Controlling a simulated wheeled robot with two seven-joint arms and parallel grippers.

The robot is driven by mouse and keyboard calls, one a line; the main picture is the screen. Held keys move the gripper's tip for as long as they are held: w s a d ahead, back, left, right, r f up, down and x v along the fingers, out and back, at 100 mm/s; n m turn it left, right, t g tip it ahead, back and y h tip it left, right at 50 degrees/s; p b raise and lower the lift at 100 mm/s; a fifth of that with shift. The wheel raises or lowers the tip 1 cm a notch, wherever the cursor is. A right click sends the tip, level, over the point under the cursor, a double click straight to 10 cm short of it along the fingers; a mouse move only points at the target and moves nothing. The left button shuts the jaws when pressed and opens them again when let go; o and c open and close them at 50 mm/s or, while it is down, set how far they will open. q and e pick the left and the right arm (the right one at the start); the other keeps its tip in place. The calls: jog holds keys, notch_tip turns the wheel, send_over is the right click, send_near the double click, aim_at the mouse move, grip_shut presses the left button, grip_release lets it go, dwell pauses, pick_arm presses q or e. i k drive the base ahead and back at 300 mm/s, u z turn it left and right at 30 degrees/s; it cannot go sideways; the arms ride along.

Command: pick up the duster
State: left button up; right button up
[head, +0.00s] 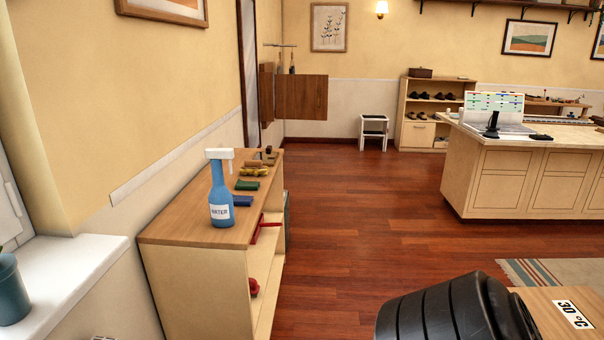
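I cannot pick out the duster for certain. Several small items lie in a row on top of the low wooden shelf unit (175,228): a blue one (242,201), a green one (247,185), a yellow one (254,171) and brown ones behind it. A red item (265,229) sticks out of the unit's open side, and a smaller red item (254,287) is lower inside. They are too small to identify. Neither of my grippers is in view.
A blue spray bottle (221,196) marked WATER stands on the unit. A dark ribbed shape (450,310) fills the lower right beside a wooden surface with a 30 °C label (573,314). A large island (500,180) stands right. Wooden floor (350,220) between is clear.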

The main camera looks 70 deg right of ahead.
aim_at(254, 167)
jog(key=z, duration=1.85)
jog(key=i, duration=0.45)
jog(key=z, duration=0.45)
